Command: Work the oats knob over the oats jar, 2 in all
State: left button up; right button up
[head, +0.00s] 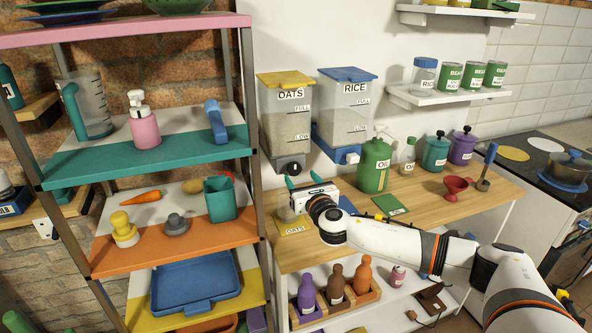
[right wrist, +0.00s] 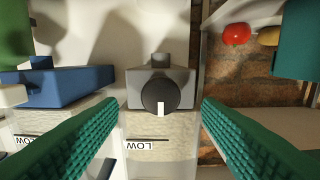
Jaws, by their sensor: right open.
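The oats dispenser (head: 286,125) with a yellow lid hangs on the wall. Its round black oats knob (head: 292,168) sits at the bottom front on a grey outlet. My right gripper (head: 302,181) is open just in front of and below the knob. In the right wrist view the knob (right wrist: 160,95) shows between the two green fingers, apart from both, its white mark pointing to the bottom of the picture. A clear jar, seemingly the oats jar (head: 286,214), stands below, partly hidden by my gripper, by a yellow OATS label (head: 293,228). My left gripper is not in view.
The rice dispenser (head: 345,110) with a blue outlet hangs to the right. A green oil pump bottle (head: 374,165) stands on the wooden counter (head: 415,190) right of my gripper. A metal-framed shelf (head: 255,190) stands close on the left.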

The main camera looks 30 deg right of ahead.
aim_at(295, 171)
jog(key=x, duration=0.4)
jog(key=shift+w, duration=0.4)
jog(key=c, duration=1)
